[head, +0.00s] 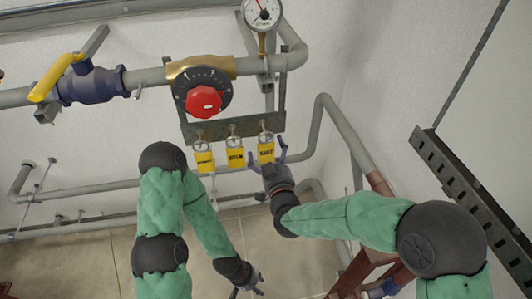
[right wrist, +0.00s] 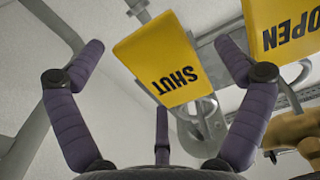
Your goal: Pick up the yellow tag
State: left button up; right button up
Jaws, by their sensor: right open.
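Three yellow tags hang in a row from a grey bracket (head: 232,127) under the red-knobbed valve. The left tag (head: 204,161) has lettering too small to read; the middle one reads OPEN (head: 235,157); the right one reads SHUT (head: 266,152). My right gripper (head: 267,160) is open just below the SHUT tag. In the right wrist view, the SHUT tag (right wrist: 160,62) appears between the spread fingers, with no visible contact. The OPEN tag (right wrist: 284,28) is at the upper right, outside them. My left gripper (head: 250,287) is low, well below the tags; its fingers are too small to judge.
A red knob (head: 203,101) sits above the tags on a grey pipe, with a pressure gauge (head: 262,12) above. A yellow-handled blue valve (head: 92,83) is at left. A bent pipe (head: 328,112) and slotted rail (head: 470,198) are at right.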

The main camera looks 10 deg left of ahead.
aim_at(270, 150)
jog(key=shift+w+a, duration=0.1)
jog(key=shift+w, duration=0.25)
jog(key=shift+r, duration=0.1)
jog(key=c, duration=1.2)
jog(key=shift+r+p, duration=0.4)
jog(key=shift+r, duration=0.35)
jog(key=p+v, duration=0.2)
jog(key=v, duration=1.6)
jog(key=shift+p, duration=0.3)
jog(key=shift+b+x, duration=2.5)
jog(key=shift+x, duration=4.4)
